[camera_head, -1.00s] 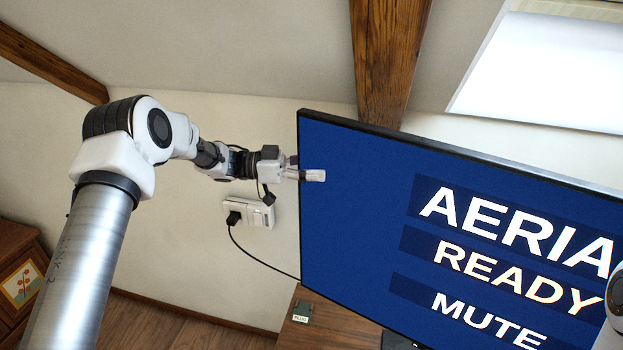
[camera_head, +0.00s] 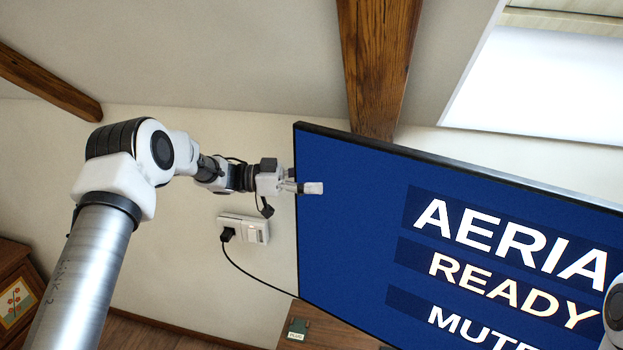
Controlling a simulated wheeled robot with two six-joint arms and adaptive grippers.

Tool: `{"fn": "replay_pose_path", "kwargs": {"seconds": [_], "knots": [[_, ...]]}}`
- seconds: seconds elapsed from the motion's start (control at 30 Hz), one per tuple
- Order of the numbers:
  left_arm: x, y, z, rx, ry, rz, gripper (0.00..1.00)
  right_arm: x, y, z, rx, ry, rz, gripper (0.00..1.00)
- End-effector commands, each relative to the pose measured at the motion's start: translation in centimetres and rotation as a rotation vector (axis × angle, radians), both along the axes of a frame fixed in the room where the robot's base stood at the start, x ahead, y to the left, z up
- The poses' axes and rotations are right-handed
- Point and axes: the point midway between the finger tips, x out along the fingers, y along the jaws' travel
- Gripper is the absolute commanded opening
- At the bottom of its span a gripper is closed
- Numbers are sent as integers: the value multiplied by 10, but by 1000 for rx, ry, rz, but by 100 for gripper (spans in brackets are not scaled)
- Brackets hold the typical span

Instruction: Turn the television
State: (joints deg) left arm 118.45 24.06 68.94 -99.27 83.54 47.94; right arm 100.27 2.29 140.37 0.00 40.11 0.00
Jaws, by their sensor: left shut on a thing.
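The television (camera_head: 345,222) is a large flat screen with a thin black frame. Its blue screen shows white words, "AERIA", "READY" and "MUTE" in part, and it runs out of view on the right. My left gripper (camera_head: 308,188) is at the television's left edge, in the upper part. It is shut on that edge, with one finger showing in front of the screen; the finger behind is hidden. A white part of my right arm (camera_head: 615,318) shows at the right edge, but its gripper is out of view.
A wall socket (camera_head: 250,228) with a black plug and cable is on the wall left of the television. A wooden stand (camera_head: 325,335) with a small green labelled item (camera_head: 298,330) is below. A wooden cabinet (camera_head: 15,290) stands at the lower left. A timber beam (camera_head: 378,65) rises behind.

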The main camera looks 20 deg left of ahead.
Motion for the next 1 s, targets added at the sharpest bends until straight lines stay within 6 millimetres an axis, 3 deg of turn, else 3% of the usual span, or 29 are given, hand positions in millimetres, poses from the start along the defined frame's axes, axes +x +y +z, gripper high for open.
{"fn": "replay_pose_path", "kwargs": {"seconds": [0.17,0.5,0.6,1.0], "knots": [[-5,14,-1,-1,2,0,52,0,0,-3,0,0,0,40],[-32,93,0,-3,0,4,52,0,0,-2,0,0,0,40],[-37,107,0,-3,-1,2,52,0,0,-2,0,0,0,40],[-39,114,0,-1,1,0,52,0,0,0,0,0,0,40]]}}
